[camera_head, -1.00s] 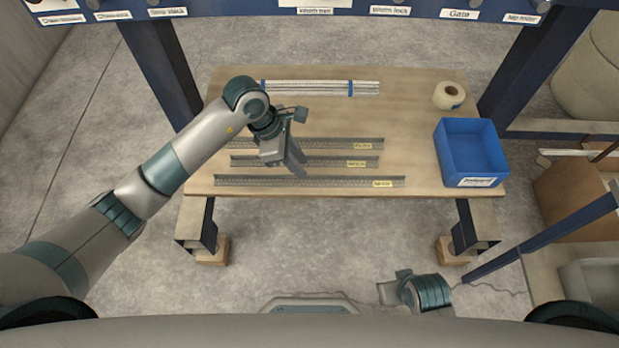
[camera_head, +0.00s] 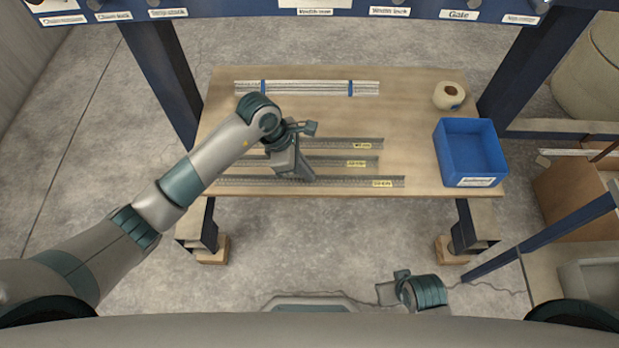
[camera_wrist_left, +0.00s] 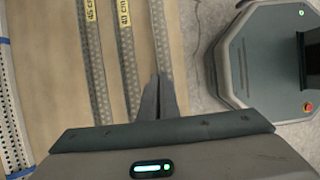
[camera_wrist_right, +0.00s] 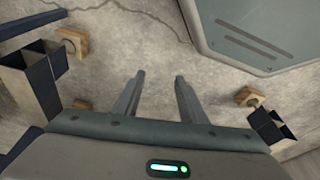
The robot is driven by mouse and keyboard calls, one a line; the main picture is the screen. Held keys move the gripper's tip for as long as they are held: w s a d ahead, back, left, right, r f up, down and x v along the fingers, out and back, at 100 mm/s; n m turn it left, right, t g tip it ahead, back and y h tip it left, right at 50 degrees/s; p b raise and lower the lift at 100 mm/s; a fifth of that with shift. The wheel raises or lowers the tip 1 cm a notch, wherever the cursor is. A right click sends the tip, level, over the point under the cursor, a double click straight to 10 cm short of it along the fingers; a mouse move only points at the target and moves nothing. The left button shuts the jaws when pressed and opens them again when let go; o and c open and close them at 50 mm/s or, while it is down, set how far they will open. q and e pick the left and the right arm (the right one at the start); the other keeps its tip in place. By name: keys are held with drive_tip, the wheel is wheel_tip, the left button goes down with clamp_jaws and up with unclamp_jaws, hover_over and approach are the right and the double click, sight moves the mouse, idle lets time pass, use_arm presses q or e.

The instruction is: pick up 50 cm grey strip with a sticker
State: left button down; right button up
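My left gripper (camera_head: 311,179) is at the middle of the front strip. Its fingers (camera_wrist_left: 160,76) are nearly together and look shut on it. My right gripper (camera_wrist_right: 158,78) is open and empty, over the floor.
A bundle of white strips with blue bands (camera_head: 305,87) lies at the table's back. A tape roll (camera_head: 449,96) and a blue bin (camera_head: 470,153) stand on the right. Bare table (camera_head: 405,120) lies between the strips and bin. A blue labelled beam crosses the top.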

use_arm(q)
drive_tip(key=shift+r, duration=0.1)
use_arm(e)
drive_tip(key=shift+s, duration=0.1)
